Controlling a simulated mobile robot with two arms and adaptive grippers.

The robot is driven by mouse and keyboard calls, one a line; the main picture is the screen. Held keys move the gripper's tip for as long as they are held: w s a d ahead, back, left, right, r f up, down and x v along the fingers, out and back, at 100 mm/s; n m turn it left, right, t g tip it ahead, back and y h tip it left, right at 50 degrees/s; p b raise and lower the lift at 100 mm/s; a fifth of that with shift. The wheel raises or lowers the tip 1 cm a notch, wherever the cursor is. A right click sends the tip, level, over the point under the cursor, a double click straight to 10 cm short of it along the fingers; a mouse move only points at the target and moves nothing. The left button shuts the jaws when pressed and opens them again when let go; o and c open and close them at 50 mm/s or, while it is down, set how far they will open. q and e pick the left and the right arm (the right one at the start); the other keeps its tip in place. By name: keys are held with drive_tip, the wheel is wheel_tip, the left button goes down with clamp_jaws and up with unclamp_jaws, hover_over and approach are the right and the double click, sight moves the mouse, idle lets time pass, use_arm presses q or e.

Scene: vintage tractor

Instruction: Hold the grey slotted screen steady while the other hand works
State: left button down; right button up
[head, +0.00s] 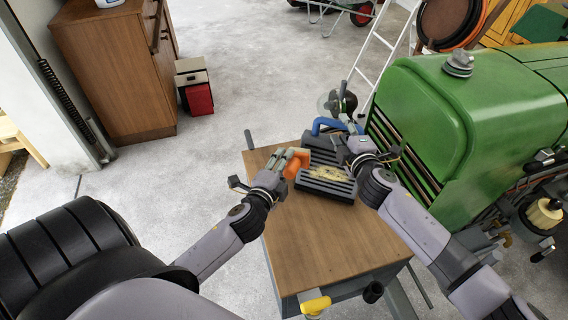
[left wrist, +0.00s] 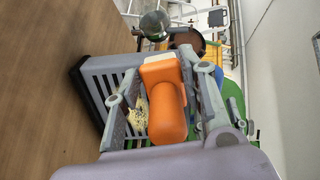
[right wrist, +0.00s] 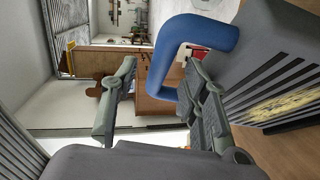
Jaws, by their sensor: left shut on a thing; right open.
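The grey slotted screen (head: 327,184) lies on the wooden table top, with a patch of yellowish debris (head: 330,173) on its slats. It also shows in the left wrist view (left wrist: 101,82) and the right wrist view (right wrist: 295,75). My left gripper (head: 288,163) is shut on an orange handle (left wrist: 166,100) at the screen's left side; whether the handle is fixed to the screen is unclear. My right gripper (right wrist: 160,95) is open near a blue handle (right wrist: 190,42) beside the screen's far right side. The blue handle also shows in the head view (head: 326,124).
The table's near half (head: 335,235) is bare; a yellow-handled thing (head: 315,305) is at its front edge. The green tractor (head: 470,110) stands close on the right. A wooden cabinet (head: 105,70), a red box (head: 199,98) and a white ladder (head: 385,50) stand further back.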

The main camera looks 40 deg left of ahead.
sight(339, 126)
drive_tip(key=shift+x, duration=1.7)
clamp_jaws()
drive_tip(key=shift+s+d+f, duration=0.1)
drive_tip(key=shift+f, duration=0.1)
